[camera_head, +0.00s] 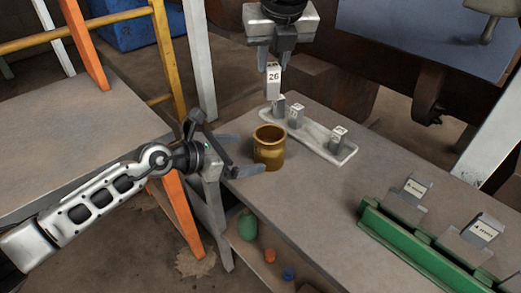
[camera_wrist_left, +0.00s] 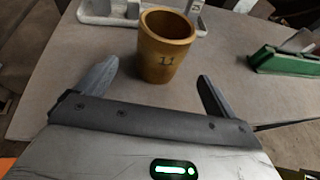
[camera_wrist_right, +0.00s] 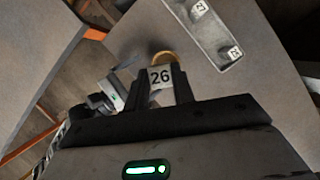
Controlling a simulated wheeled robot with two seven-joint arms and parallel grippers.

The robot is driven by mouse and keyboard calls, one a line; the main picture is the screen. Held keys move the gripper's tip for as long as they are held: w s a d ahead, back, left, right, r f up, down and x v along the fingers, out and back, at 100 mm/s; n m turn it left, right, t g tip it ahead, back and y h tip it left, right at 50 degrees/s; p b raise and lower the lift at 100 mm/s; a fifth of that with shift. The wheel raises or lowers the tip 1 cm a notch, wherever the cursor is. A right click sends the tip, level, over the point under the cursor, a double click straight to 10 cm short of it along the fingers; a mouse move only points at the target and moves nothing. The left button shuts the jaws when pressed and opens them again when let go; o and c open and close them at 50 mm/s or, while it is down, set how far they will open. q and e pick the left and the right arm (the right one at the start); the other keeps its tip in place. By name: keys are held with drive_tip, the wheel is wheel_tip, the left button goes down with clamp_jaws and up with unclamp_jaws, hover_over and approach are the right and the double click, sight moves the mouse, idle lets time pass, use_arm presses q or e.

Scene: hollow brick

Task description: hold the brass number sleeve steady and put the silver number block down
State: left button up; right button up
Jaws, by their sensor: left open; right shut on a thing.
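The brass number sleeve (camera_head: 269,155) stands upright on the table, open at the top. In the left wrist view the sleeve (camera_wrist_left: 165,52) shows the number 11. My left gripper (camera_head: 243,153) is open beside the sleeve, its fingers pointing at it. In the left wrist view the sleeve stands just beyond the fingertips (camera_wrist_left: 158,82), apparently untouched. My right gripper (camera_head: 270,60) is shut on the silver number block (camera_head: 273,79), marked 26, and holds it upright in the air. The right wrist view shows the block (camera_wrist_right: 161,77) in front of the sleeve's rim (camera_wrist_right: 168,55), partly hiding it.
A pale tray (camera_head: 318,147) with 3 other number blocks lies behind and right of the sleeve. A green rack (camera_head: 410,245) with labelled cards stands at the front right. The tabletop between them is clear. A green bottle (camera_head: 247,226) is on a lower shelf.

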sight(259, 152)
use_arm(q)
drive_tip(key=x, duration=0.8)
drive_tip(key=c, duration=1.4)
use_arm(e)
wheel_tip(259, 152, down, 13)
drive_tip(key=shift+r, duration=0.15)
